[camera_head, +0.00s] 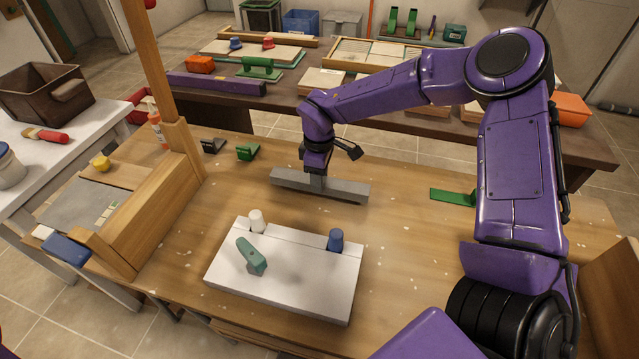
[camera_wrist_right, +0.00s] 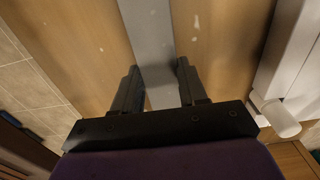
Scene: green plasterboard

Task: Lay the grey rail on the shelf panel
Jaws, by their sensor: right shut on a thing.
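The grey rail (camera_head: 345,190) is a long straight bar behind the white panel, roughly level. My right gripper (camera_head: 318,178) is shut on the rail near its middle. In the right wrist view the rail (camera_wrist_right: 152,35) runs between the two dark fingers (camera_wrist_right: 158,82). I cannot tell whether the rail touches the bench or hangs just above it. The white panel, apparently the shelf panel (camera_head: 310,280), lies flat on the bench nearer to me, clear of the rail. Its edge also shows in the right wrist view (camera_wrist_right: 300,50). My left gripper is out of view.
A teal-green piece (camera_head: 251,256) stands on the panel. A white knob (camera_head: 257,220) and a blue knob (camera_head: 336,240) are at its far edge. A wooden frame (camera_head: 150,220) rises at the left. A green tool (camera_head: 452,196) lies right. Bare bench (camera_head: 410,240) lies right of the panel.

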